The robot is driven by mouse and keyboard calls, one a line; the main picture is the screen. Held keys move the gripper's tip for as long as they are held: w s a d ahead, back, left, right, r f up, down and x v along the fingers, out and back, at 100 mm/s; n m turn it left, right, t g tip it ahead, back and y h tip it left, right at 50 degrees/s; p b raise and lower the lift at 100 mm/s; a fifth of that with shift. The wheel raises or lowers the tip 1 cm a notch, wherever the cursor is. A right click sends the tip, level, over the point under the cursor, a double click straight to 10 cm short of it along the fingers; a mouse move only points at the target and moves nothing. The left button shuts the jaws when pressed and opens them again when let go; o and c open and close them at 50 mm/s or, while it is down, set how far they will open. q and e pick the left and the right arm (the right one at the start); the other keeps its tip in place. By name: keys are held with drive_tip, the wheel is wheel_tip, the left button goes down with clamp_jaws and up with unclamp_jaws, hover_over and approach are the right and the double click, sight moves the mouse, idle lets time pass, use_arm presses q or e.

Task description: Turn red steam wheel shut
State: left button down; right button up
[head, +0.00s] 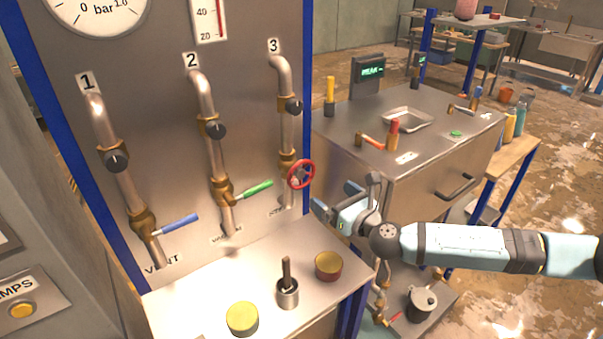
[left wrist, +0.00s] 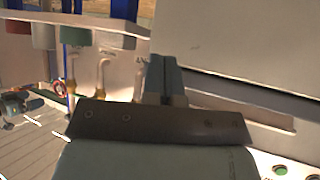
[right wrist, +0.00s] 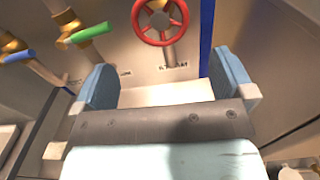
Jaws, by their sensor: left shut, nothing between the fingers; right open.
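The red steam wheel (head: 301,174) is on the lower part of pipe 3, at the panel's right side. My right gripper (head: 335,203) is just right of and below the wheel, apart from it, open and empty. In the right wrist view the wheel (right wrist: 160,20) is at the top, beyond the open fingers (right wrist: 165,78) and between their lines. My left gripper (left wrist: 163,76) is shut and empty in the left wrist view; it is out of the head view.
Left of the wheel are a green lever (head: 252,190) on pipe 2 and a blue lever (head: 180,224) on pipe 1. Below is a shelf with a yellow-topped cylinder (head: 242,319), a post (head: 287,290) and a red-rimmed can (head: 328,266). A steel cabinet (head: 430,175) stands right.

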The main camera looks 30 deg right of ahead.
sight(303, 173)
drive_tip(key=w, duration=0.3)
drive_tip(key=w+a+p, duration=0.1)
drive_tip(key=w, duration=0.3)
drive_tip(key=w+p, duration=0.1)
drive_tip(key=w, duration=0.3)
drive_tip(key=shift+a, duration=0.35)
drive_tip(key=shift+w, duration=0.5)
drive_tip(key=c, duration=0.5)
